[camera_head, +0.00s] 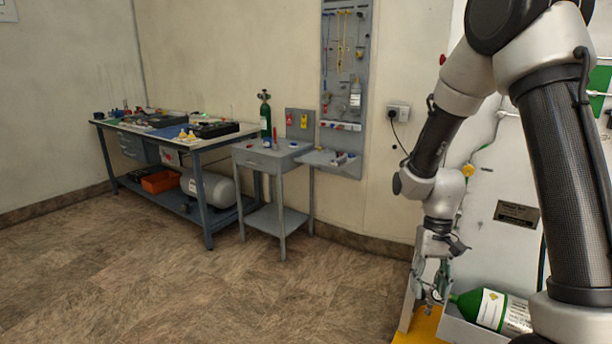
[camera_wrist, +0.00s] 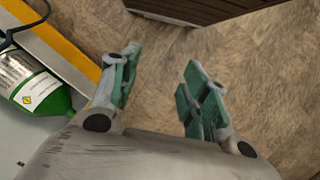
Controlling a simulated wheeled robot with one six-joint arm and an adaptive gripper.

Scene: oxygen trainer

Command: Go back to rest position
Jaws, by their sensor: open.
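My gripper (camera_head: 436,287) points down at the lower right of the head view, close to the left end of a green cylinder. In the wrist view my gripper (camera_wrist: 160,90) has its two green-padded fingers spread apart. Nothing is between them but the floor beyond. The green cylinder (camera_head: 493,309) has a white label and lies on its side in a grey tray. It also shows at the left of the wrist view (camera_wrist: 35,85), beside the fingers and apart from them.
A yellow board (camera_head: 422,327) edges the grey tray. A workbench (camera_head: 172,145) with equipment stands at the back left. A small grey table (camera_head: 270,155) holds a green bottle (camera_head: 265,113). A tool panel (camera_head: 345,80) hangs on the wall. The floor (camera_head: 200,290) at centre-left is clear.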

